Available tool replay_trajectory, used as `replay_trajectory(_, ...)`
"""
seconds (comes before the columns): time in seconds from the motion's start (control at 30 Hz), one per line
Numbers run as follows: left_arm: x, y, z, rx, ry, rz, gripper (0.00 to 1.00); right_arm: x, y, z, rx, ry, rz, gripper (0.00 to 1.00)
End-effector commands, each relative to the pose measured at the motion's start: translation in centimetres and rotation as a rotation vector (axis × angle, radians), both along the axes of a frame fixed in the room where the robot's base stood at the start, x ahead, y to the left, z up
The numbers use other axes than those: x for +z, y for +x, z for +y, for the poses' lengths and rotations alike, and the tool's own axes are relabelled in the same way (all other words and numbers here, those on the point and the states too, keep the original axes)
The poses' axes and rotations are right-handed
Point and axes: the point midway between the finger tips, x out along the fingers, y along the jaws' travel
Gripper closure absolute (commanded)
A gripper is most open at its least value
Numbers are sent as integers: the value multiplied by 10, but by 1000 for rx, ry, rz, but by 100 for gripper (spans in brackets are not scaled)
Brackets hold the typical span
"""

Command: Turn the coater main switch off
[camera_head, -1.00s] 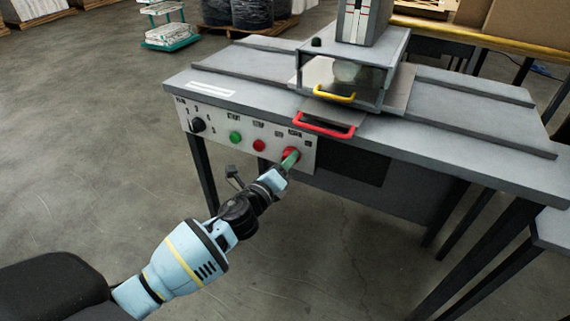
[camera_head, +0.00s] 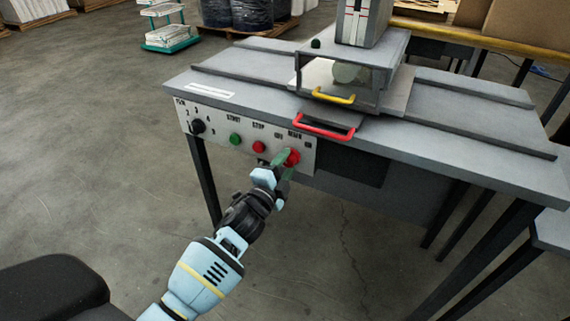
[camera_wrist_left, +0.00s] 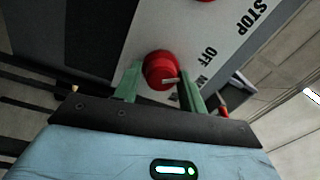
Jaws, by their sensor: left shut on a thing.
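The main switch is a red round knob (camera_head: 293,157) at the right end of the white control panel (camera_head: 219,149) on the grey machine's front. My left gripper (camera_head: 284,163) has its green fingers on either side of this knob and is shut on it. In the left wrist view, the knob (camera_wrist_left: 159,70) sits between the fingers (camera_wrist_left: 160,84). A white mark on it points right in the picture, towards a partly hidden label beside OFF. The labels OFF, MAIN and ON stand above the knob in the head view. My right gripper is not in view.
A red stop button (camera_head: 259,147), a green start button (camera_head: 235,139) and a black dial (camera_head: 198,126) sit left of the switch. A red handle (camera_head: 325,127) and a yellow handle (camera_head: 334,96) stick out above. The floor in front is clear.

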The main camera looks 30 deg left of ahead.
Motion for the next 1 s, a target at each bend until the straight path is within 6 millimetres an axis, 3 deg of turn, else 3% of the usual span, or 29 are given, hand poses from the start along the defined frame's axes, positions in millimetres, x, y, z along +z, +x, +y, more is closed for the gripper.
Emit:
replay_trajectory(0.4, 7, 2, 1, 0, -206, -13, 82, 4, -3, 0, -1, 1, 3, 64)
replay_trajectory(1.0, 8, 2, 1, -1, -241, -16, 82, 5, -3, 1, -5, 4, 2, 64)
